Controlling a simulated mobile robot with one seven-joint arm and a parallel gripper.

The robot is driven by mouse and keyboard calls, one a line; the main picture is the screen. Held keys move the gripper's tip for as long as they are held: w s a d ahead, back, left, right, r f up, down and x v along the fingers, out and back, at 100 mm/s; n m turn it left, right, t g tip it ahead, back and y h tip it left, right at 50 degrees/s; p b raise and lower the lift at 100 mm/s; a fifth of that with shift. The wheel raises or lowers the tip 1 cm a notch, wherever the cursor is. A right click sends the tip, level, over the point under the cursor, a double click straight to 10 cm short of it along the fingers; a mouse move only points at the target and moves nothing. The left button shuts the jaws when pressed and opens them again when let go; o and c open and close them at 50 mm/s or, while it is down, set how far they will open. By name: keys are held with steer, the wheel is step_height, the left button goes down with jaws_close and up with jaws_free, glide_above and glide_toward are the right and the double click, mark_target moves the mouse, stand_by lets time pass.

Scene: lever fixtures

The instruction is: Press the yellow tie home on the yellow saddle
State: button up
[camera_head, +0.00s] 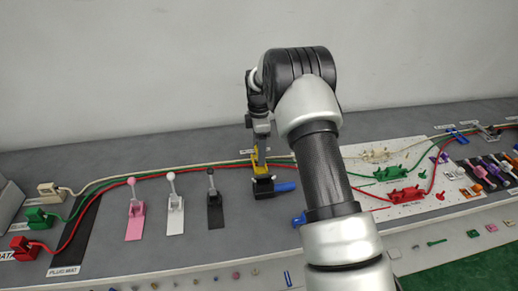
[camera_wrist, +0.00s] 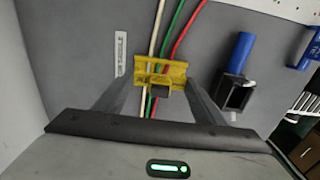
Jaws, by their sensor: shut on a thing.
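In the wrist view a yellow piece (camera_wrist: 160,70), which I take as the yellow tie, lies between my fingertips (camera_wrist: 161,82) and spans the gap. My gripper is shut on it. White, green and red cables run under or through this yellow part. I cannot clearly separate the yellow saddle from the tie, nor tell how deeply the tie sits. In the head view yellow shows (camera_head: 259,170) below my gripper (camera_head: 260,155), on the bench over the cables; my gripper partly hides it.
A black block with a blue handle (camera_wrist: 238,60) stands close right of my gripper. In the head view, pink (camera_head: 134,220), white (camera_head: 174,212) and black (camera_head: 213,208) levers stand to the left. A white board (camera_head: 400,210) with red and green fixtures lies to the right.

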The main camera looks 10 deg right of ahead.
steer(key=shift+f, duration=0.2)
steer(key=shift+f+b, duration=0.4)
steer(key=shift+f, duration=0.15)
steer(key=shift+f, duration=0.15)
steer(key=shift+f+b, duration=0.3)
steer(key=shift+f, duration=0.15)
steer(key=o, duration=1.1)
steer(key=shift+o, duration=0.4)
steer(key=shift+o, duration=1.4)
